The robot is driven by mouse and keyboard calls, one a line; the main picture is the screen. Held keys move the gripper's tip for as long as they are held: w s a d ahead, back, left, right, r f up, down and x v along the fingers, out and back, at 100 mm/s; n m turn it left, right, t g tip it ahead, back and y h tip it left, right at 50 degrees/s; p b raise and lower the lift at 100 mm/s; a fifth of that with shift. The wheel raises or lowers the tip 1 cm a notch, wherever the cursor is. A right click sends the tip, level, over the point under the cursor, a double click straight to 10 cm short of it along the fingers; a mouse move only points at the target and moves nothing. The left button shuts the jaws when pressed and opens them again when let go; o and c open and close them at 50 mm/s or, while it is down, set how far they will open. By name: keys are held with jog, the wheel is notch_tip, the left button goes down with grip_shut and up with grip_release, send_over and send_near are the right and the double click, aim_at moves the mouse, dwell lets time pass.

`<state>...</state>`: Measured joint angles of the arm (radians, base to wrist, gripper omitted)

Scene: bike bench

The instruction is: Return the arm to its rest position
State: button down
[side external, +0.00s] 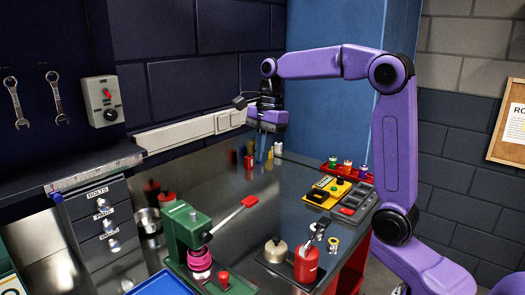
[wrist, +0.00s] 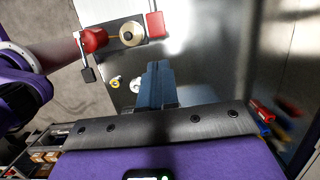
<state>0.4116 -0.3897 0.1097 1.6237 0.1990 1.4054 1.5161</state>
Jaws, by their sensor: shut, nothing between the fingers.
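My purple arm (side external: 393,140) rises at the right and reaches left over the metal bench (side external: 235,240). My gripper (side external: 262,157) points down above the back part of the bench. Its fingers are together with nothing between them. In the wrist view, the closed fingers (wrist: 157,68) show dark blue-grey over the bench, with nothing held.
A green press (side external: 187,232) with a red-tipped lever stands at front left. A red bottle (side external: 306,262) and a cream container (side external: 276,250) stand at front. A yellow-and-black case (side external: 328,190) and a grey tray (side external: 353,205) lie at right. Small drawers (side external: 104,220) stand left.

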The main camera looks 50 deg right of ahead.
dwell(0.7)
jog(key=s+a+f+n+h, duration=0.1)
jog(key=s+a+f+n, duration=0.25)
jog(key=s+n, duration=0.3)
jog(key=s+a+f+n, duration=0.2)
jog(key=s+a+n, duration=0.35)
jog(key=n, duration=0.25)
jog(key=s+f+n, duration=0.3)
jog(key=s+n, duration=0.5)
jog(key=s+d+f+n, duration=0.1)
jog(key=s+f+n, duration=0.3)
jog(key=s+n, duration=0.4)
jog(key=shift+s+d+h, duration=0.25)
jog(key=shift+s+h, duration=0.15)
